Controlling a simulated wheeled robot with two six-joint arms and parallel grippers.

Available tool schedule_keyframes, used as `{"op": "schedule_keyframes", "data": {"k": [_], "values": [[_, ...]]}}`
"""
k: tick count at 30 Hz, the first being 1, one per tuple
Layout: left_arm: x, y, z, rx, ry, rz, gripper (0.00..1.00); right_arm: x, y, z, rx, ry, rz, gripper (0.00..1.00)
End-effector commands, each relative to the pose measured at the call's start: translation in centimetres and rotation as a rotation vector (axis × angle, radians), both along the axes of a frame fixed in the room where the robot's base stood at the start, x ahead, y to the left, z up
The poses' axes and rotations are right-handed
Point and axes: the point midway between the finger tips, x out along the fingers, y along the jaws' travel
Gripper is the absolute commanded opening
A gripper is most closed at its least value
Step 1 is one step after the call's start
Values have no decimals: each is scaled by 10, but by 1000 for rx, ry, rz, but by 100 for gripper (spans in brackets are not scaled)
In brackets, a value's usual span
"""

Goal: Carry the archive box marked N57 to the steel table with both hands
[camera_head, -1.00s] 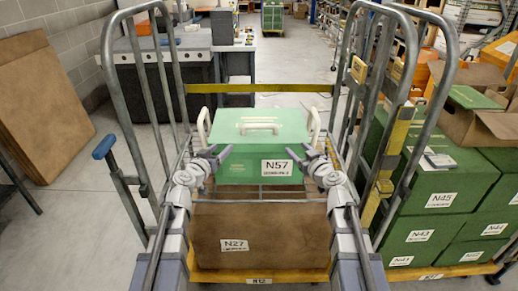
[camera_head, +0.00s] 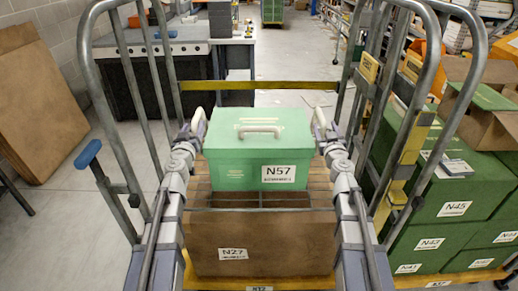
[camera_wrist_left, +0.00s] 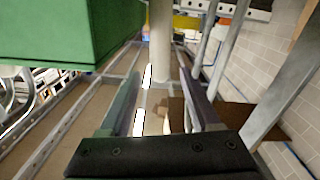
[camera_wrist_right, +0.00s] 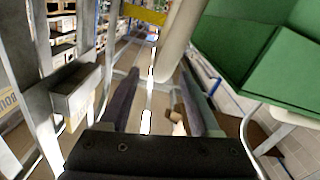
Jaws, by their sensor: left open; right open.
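The green archive box marked N57 (camera_head: 240,176) sits upright on top of the brown box marked N27 (camera_head: 290,245) in a cage trolley. It has a pale handle on its lid and a pale side handle at each side. My left gripper (camera_head: 188,131) is open beside the left handle (camera_head: 198,122); in the left wrist view that handle (camera_wrist_left: 160,40) stands ahead between the fingers. My right gripper (camera_head: 333,138) is open beside the right handle (camera_head: 320,120); in the right wrist view that handle (camera_wrist_right: 180,42) is ahead between the fingers. Neither gripper visibly touches the box.
Tubular trolley rails (camera_head: 108,120) stand close outside both arms, and a yellow bar (camera_head: 290,86) crosses behind the box. A grey-topped table (camera_head: 180,48) stands at the back left. More green boxes (camera_head: 440,205) are stacked at right. Open floor lies beyond the trolley.

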Motion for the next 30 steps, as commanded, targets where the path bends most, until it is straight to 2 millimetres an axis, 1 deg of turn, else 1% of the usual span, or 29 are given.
{"op": "schedule_keyframes", "data": {"k": [10, 14, 20, 27, 30], "values": [[0, 0, 0, -1, 0, 1, 63, 0, 0, 0, -1, 0, -1, 63], [4, 0, 0, -1, 0, 1, 63, 5, 0, 0, 0, 0, -1, 63], [24, 1, 0, -1, 0, 0, 63, 24, 0, 0, 0, 0, 0, 63], [60, 1, 0, -1, 0, 0, 63, 60, 0, 0, 0, 0, 0, 63], [72, 1, 0, -1, 0, 0, 63, 72, 0, 0, 0, 0, 0, 63]]}}
